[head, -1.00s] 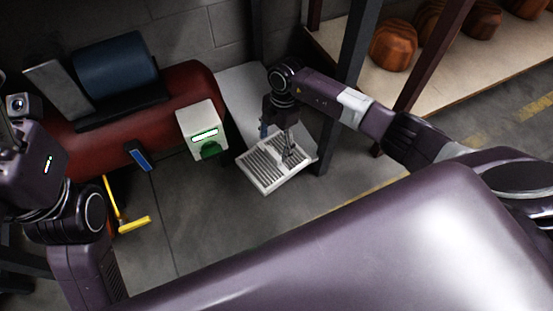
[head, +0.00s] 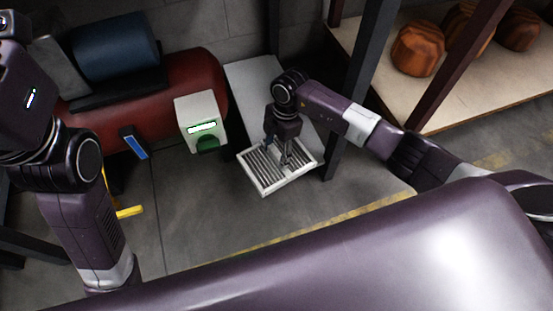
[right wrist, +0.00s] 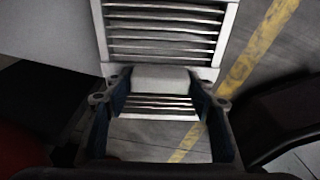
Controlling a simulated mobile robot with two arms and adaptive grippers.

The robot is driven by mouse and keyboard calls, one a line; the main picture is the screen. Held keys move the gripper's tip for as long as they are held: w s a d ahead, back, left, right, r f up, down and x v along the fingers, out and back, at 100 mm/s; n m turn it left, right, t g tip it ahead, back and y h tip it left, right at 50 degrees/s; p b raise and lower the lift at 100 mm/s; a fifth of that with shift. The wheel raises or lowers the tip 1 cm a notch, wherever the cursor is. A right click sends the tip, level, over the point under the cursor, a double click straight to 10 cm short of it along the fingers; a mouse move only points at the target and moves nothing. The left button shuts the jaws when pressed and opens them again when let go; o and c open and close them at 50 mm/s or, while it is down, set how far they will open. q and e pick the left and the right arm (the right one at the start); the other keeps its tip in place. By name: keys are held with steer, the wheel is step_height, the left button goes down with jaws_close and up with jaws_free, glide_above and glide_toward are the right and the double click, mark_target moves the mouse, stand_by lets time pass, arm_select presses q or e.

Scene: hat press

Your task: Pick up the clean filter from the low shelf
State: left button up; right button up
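The clean filter (head: 256,176) is a pale square frame with dark slats, tilted in the head view at the front end of the low grey shelf (head: 250,85). My right gripper (head: 285,160) points down over it. In the right wrist view the filter (right wrist: 165,42) lies beyond and between my fingers (right wrist: 161,100). A pale grip block (right wrist: 160,78) on it sits between both finger pads, with no clear gap, so the fingers look shut on it. Whether the filter is clear of the shelf cannot be told. My left arm is at the left; its fingers are not visible.
A white box with a green display (head: 202,122) stands left of the filter, before a red tank (head: 190,80). A dark post (head: 362,80) rises just right of the filter. Wooden hat blocks (head: 418,50) sit on a shelf behind. Floor in front is open.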

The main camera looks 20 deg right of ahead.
steer(key=c, duration=0.6)
steer(key=shift+r, duration=0.15)
